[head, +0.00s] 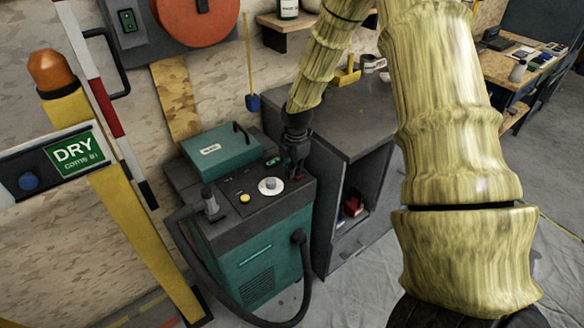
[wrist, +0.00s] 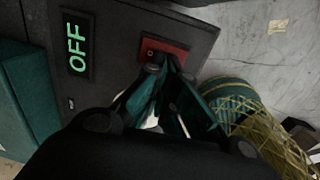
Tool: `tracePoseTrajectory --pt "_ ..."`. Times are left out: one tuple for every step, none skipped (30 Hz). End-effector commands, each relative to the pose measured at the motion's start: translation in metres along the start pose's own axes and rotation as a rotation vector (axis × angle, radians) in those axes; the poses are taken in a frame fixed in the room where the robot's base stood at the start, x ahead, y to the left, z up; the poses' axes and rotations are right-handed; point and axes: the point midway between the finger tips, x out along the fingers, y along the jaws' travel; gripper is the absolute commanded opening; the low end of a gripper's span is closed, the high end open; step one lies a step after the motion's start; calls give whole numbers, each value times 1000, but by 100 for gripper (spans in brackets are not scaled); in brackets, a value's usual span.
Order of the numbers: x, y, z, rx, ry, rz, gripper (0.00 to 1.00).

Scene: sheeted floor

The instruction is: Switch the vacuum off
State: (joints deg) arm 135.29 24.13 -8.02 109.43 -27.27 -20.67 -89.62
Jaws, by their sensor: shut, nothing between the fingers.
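The vacuum (head: 262,262) is a teal cabinet with a dark top panel, a teal lid and a black hose. On its panel are a white round dial (head: 270,186), a yellow button (head: 244,198) and a small green-lit display (head: 273,161). In the wrist view the display (wrist: 78,48) glows green and reads OFF. Beside it is a red rocker switch (wrist: 160,47), partly hidden by my fingers. My gripper (head: 298,176) is shut and empty, pointing down at the panel's back right; in the wrist view its fingertips (wrist: 167,66) are at the switch's edge. I cannot tell whether they touch it.
A dark cabinet (head: 345,125) with an open shelf stands right behind the vacuum. A yellow post (head: 140,230) with a DRY sign (head: 75,152) stands at left. In the wrist view a teal roll in yellow netting (wrist: 235,100) lies on the pale floor. A workbench (head: 510,70) is at far right.

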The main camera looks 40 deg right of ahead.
Motion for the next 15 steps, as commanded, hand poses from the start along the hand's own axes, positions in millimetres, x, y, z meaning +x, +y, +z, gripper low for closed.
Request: tracePoseTrajectory --pt "0 0 0 0 0 0 0" --pt "0 0 0 0 0 0 0" --pt "0 0 0 0 0 0 0" --pt "0 0 0 0 0 0 0" --pt "0 0 0 0 0 0 0" --pt "0 0 0 0 0 0 0" --pt "0 0 0 0 0 0 0" --pt "0 0 0 0 0 0 0" --pt "-1 0 0 0 0 0 0" --pt "-2 0 0 0 0 0 0" --pt "-3 1 0 0 0 1 0" --pt "-6 1 0 -1 0 1 0" --pt "-8 2 0 -1 0 1 0" --pt "-10 2 0 -1 1 1 0" --pt "-14 3 -1 -1 1 1 0"
